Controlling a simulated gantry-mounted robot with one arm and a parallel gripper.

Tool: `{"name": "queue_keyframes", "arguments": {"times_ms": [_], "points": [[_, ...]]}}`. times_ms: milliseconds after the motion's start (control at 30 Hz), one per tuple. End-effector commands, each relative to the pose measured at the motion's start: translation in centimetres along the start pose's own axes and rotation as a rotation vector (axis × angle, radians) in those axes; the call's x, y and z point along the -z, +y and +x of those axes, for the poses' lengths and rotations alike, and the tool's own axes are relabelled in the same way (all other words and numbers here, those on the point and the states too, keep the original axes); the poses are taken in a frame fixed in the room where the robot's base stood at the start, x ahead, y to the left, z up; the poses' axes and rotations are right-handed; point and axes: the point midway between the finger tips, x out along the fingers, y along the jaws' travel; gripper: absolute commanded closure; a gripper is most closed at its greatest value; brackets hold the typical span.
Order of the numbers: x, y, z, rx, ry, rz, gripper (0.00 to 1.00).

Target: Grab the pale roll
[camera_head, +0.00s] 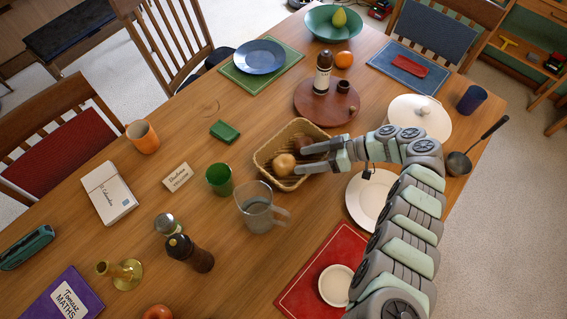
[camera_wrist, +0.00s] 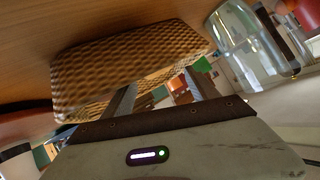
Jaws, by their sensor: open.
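The pale roll (camera_head: 284,164) is a tan, rounded roll in the woven basket (camera_head: 264,155), at its near end. A darker brown roll (camera_head: 304,145) is in the same basket, partly hidden by a finger. My gripper (camera_head: 300,160) reaches in from the right at the basket's right side, fingers apart and nothing seen between them. The lower fingertip shows beside the pale roll; I cannot tell if they touch. In the wrist view the basket (camera_wrist: 130,62) is beyond my gripper (camera_wrist: 158,92), and I cannot make out the rolls.
A clear pitcher (camera_head: 257,210) and a green cup (camera_head: 220,180) stand in front of the basket. A round wooden board (camera_head: 312,108) with a bottle lies behind it. A white plate (camera_head: 366,203) and a lidded white pot (camera_head: 421,116) are to the right.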

Motion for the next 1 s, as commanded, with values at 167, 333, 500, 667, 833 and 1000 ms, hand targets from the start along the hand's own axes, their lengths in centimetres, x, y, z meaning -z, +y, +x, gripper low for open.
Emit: {"name": "queue_keyframes", "arguments": {"times_ms": [167, 333, 500, 667, 833, 1000], "points": [[0.0, 0.0, 1.4, 0.001, -0.001, 0.001, 0.32], [-0.2, 0.1, 2.9, 0.000, -0.002, 0.002, 0.32], [-0.3, 0.1, 5.0, 0.001, -0.001, 0.002, 0.32], [-0.2, 0.2, 6.2, 0.000, 0.000, 0.000, 0.32], [-0.2, 0.2, 6.3, -0.002, 0.000, 0.000, 0.32], [-0.2, 0.2, 6.2, -0.002, 0.000, 0.000, 0.39]]}}
